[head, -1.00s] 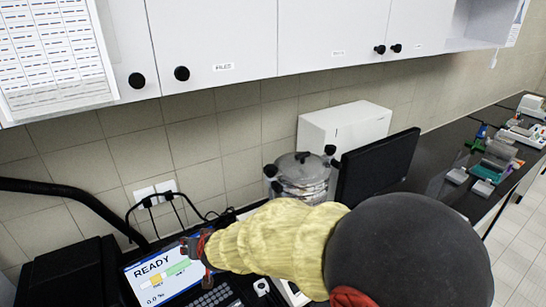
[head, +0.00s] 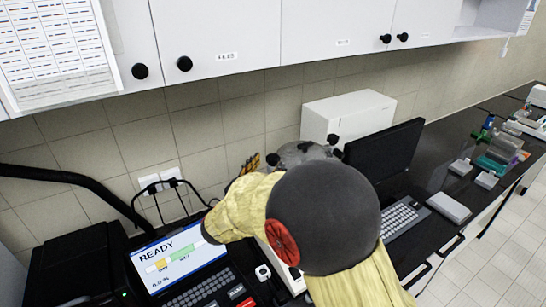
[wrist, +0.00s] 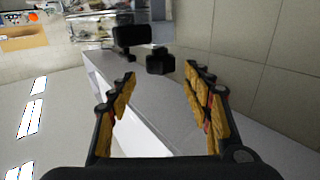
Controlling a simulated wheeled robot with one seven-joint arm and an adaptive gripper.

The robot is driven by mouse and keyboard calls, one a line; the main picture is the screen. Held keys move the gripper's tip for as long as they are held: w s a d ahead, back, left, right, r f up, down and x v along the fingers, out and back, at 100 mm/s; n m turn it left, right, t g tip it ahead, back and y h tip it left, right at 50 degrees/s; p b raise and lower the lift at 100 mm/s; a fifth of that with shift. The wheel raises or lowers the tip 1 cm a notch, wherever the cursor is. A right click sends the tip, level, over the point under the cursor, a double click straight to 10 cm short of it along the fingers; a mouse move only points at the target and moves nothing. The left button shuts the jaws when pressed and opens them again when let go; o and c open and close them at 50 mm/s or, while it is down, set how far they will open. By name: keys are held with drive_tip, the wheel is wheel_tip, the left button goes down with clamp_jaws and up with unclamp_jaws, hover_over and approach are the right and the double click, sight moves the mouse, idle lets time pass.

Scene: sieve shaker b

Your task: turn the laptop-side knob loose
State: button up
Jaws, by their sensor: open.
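My gripper (head: 250,164) is at the left of the sieve shaker (head: 300,153) in the head view, partly behind my arm. In the wrist view my gripper (wrist: 160,80) is open, with nothing between its pads. In the head view the laptop-side knob (head: 272,160) is a dark shape close to the fingers. Black knobs (head: 333,140) show on the shaker's far side. My arm hides the shaker's lower part. The laptop (head: 180,256) reads READY.
A white box (head: 348,112) stands behind the shaker, and a black monitor (head: 385,150) to its right. Wall cabinets (head: 220,40) hang above. Cables (head: 160,195) run from wall sockets behind the laptop. A keyboard (head: 402,218) lies on the bench at right.

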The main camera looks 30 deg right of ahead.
sight(270, 160)
drive_tip(key=x, duration=0.5)
drive_tip(key=shift+w+d, duration=0.2)
drive_tip(key=c, duration=0.3)
drive_tip(key=c, duration=0.9)
